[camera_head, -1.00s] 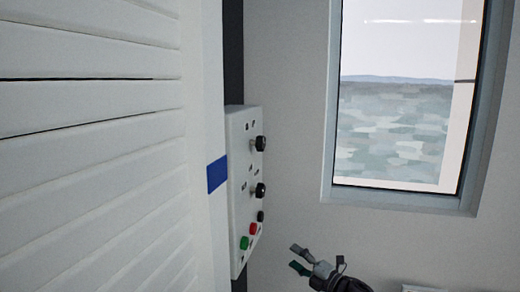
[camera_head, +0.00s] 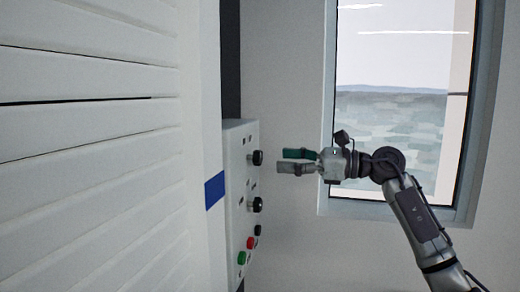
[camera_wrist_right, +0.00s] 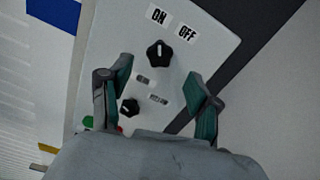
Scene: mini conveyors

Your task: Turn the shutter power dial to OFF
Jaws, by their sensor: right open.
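A white control box (camera_head: 236,200) on the left carries two black dials, an upper dial (camera_head: 257,158) and a lower dial (camera_head: 256,204). In the right wrist view the upper dial (camera_wrist_right: 159,54) sits below an ON label (camera_wrist_right: 158,15) and an OFF label (camera_wrist_right: 187,33). Its pale mark points roughly upward, nearer ON than OFF. The lower dial (camera_wrist_right: 129,107) shows between the fingers. My right gripper (camera_head: 281,161) is open and empty, just right of the upper dial and apart from it. In the wrist view its fingers (camera_wrist_right: 158,80) are spread wide. My left gripper is out of view.
Below the dials are a black knob (camera_head: 257,230), a red button (camera_head: 250,243) and a green button (camera_head: 241,257). A white slatted shutter (camera_head: 90,150) fills the left. A framed window (camera_head: 400,120) is behind my right arm. Wall space below the gripper is clear.

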